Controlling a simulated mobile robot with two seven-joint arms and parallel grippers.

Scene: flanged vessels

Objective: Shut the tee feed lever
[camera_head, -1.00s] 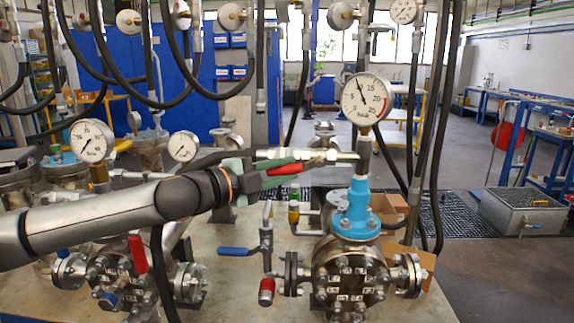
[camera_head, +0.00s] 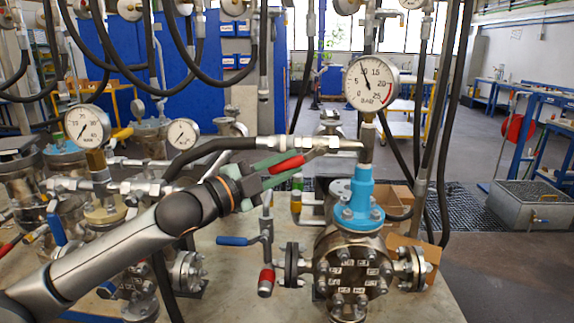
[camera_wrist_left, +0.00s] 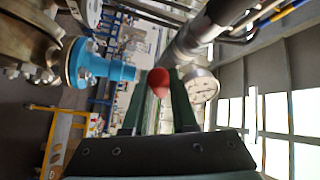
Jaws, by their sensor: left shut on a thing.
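The red-gripped tee feed lever (camera_head: 287,164) sits on the small pipe run left of the pressure gauge (camera_head: 370,83), above the blue tee flange (camera_head: 358,204). It lies close under that pipe, its free end to the left and tilted slightly down. My left gripper (camera_head: 280,166), with green fingers, comes in from the left and is shut on the lever. In the left wrist view the red lever end (camera_wrist_left: 158,78) shows between the green fingers, with the blue flange to its left and the gauge to its right. My right gripper is not in view.
A blue lever (camera_head: 232,241) and a red-handled valve (camera_head: 266,281) stand below my gripper. A black hose (camera_head: 205,148) runs just above it. More vessels and gauges (camera_head: 88,126) crowd the left.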

